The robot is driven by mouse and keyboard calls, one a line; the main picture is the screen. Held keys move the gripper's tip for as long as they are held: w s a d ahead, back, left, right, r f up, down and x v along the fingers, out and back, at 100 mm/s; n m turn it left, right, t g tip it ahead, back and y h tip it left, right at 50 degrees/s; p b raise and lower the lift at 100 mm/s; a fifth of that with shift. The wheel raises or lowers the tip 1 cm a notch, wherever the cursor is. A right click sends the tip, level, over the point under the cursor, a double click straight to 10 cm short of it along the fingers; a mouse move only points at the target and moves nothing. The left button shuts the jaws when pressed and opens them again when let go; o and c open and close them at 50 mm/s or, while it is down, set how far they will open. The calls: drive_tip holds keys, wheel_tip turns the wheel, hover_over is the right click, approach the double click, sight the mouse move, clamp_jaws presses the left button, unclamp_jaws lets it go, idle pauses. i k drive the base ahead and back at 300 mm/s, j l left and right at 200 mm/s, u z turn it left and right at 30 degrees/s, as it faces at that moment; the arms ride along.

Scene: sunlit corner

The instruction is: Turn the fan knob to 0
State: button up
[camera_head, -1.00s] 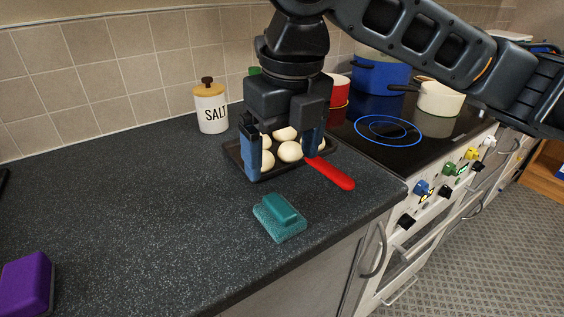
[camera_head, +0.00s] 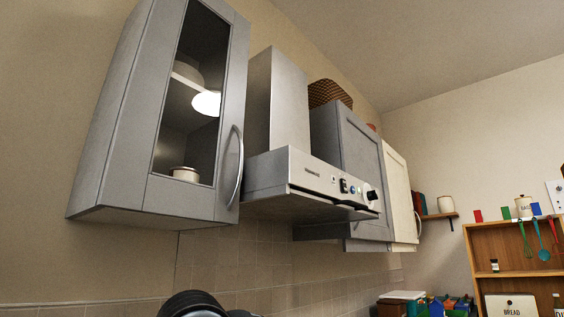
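The range hood (camera_head: 262,176) hangs on the wall in the middle of the head view, with a steel chimney above it. My gripper is out of view. Only a dark rounded part of my arm shows at the bottom edge, below and left of the hood.
A grey glass-door cabinet (camera_head: 160,115) hangs left of the hood, its handle near the hood's left end. A grey cabinet (camera_head: 362,165) and a cream cabinet (camera_head: 400,195) hang to the right. A wooden shelf unit (camera_head: 487,252) stands at far right. The wall below the hood looks clear.

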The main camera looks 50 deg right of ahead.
sight(372, 195)
drive_tip(key=z, duration=1.45)
